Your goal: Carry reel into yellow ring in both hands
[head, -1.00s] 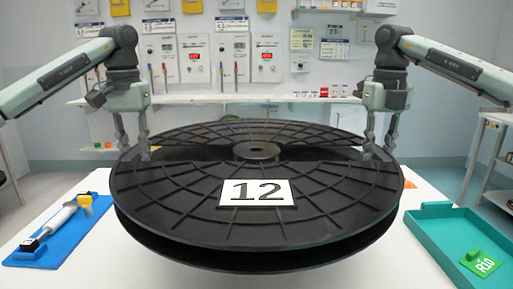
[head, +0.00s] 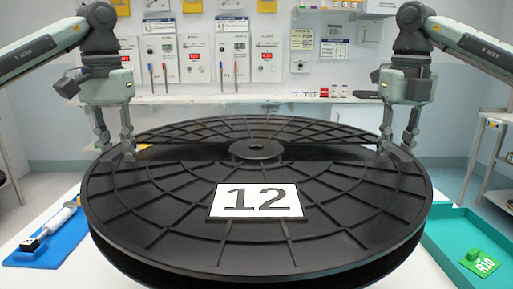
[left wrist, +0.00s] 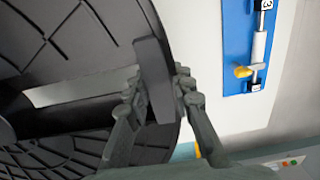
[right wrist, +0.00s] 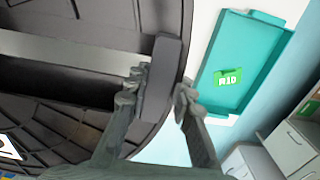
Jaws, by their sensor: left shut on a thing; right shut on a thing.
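A large black reel (head: 330,215) with a white label reading 12 (head: 256,200) fills the middle of the head view, lying flat above the white table. My left gripper (head: 114,150) is shut on the reel's left edge; the left wrist view shows its fingers (left wrist: 158,95) either side of a dark block at the rim. My right gripper (head: 398,148) is shut on the reel's right edge, and the right wrist view shows its fingers (right wrist: 160,90) around a similar block. I see no yellow ring; the reel hides most of the table.
A blue mat (head: 58,247) with a white and yellow tool lies on the table at left. A teal tray (head: 470,219) with a green R10 tag (head: 483,264) stands at right. A back shelf (head: 250,98) and wall panels with hanging tools are behind.

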